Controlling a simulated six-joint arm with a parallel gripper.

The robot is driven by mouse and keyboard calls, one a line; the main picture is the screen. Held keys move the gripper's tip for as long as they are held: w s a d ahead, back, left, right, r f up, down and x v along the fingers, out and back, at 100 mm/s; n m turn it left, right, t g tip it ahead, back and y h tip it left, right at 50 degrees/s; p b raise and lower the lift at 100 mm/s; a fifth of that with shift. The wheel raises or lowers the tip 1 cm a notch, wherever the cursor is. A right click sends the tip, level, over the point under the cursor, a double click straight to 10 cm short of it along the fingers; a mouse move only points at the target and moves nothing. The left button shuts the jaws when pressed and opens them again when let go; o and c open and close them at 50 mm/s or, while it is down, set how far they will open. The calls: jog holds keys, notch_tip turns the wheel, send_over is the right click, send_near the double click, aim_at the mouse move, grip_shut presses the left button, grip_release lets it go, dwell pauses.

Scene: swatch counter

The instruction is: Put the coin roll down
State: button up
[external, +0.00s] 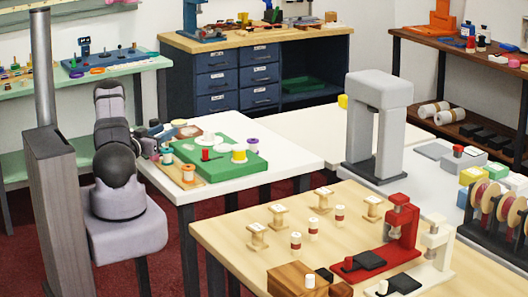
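My gripper (172,131) is at the left back part of a white table (285,158), seen small and from behind my arm. Its fingers are too small and too covered to tell whether they are open or shut. A small tan-brown piece (188,131) shows right by the gripper's end; I cannot tell if it is held or lies on the table. I cannot make out for certain which thing is the coin roll.
A green board (222,170) with spools, including a yellow-and-white one (239,154), and a red peg (205,155) lies in front of the gripper. More spools (188,173) stand on a wooden strip. The table's right part is clear. A grey arch-shaped stand (380,95) rises farther right.

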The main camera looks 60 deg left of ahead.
jog(key=shift+r, duration=0.15)
jog(key=b+v, duration=0.2)
jog(key=v, duration=1)
